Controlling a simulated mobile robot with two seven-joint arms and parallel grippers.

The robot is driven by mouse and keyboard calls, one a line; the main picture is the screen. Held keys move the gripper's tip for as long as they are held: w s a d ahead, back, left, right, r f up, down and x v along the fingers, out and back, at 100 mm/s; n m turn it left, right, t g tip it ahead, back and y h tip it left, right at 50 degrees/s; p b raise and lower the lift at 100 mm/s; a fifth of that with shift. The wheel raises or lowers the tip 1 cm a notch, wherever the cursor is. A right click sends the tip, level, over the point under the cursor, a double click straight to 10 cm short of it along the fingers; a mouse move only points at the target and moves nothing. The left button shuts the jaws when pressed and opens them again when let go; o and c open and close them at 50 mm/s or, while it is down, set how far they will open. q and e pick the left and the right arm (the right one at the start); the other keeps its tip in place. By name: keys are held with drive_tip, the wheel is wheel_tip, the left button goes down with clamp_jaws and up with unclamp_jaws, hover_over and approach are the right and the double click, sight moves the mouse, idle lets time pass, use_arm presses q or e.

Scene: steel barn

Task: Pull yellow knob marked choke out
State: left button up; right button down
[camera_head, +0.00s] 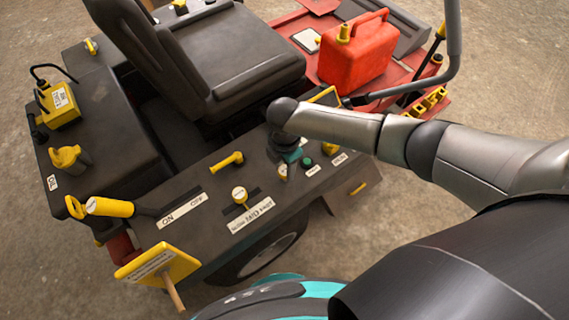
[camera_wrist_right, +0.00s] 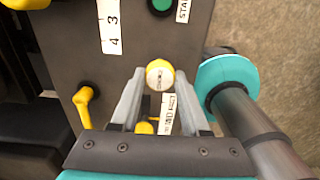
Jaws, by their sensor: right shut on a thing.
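The yellow choke knob (camera_wrist_right: 160,75), with a pale marked cap, stands between the tips of my right gripper (camera_wrist_right: 158,88) in the right wrist view. The two grey fingers close in on it from both sides, and the gripper is shut on it. A white label (camera_wrist_right: 168,115) lies below the knob; its text is only partly readable. In the head view my right gripper (camera_head: 287,156) points down at the dark panel (camera_head: 215,197), and the arm hides part of the panel there. My left gripper is not in view.
A green button (camera_wrist_right: 161,4) and a START label are close by on the panel. A yellow lever (camera_wrist_right: 83,104) stands to the left. The head view shows a seat (camera_head: 235,55), a red fuel can (camera_head: 355,55) and a yellow sign (camera_head: 158,265).

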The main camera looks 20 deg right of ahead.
sight(284, 170)
drive_tip(key=shift+r, duration=0.2)
drive_tip(key=c, duration=0.6)
unclamp_jaws()
drive_tip(key=shift+o, duration=1.1)
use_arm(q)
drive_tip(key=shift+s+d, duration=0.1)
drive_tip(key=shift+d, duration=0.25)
use_arm(e)
drive_tip(key=shift+r, duration=0.55)
use_arm(q)
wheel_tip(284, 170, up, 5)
drive_tip(key=p, duration=0.4)
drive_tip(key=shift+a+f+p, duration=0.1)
drive_tip(key=shift+p, duration=0.25)
use_arm(e)
wheel_tip(284, 170, up, 14)
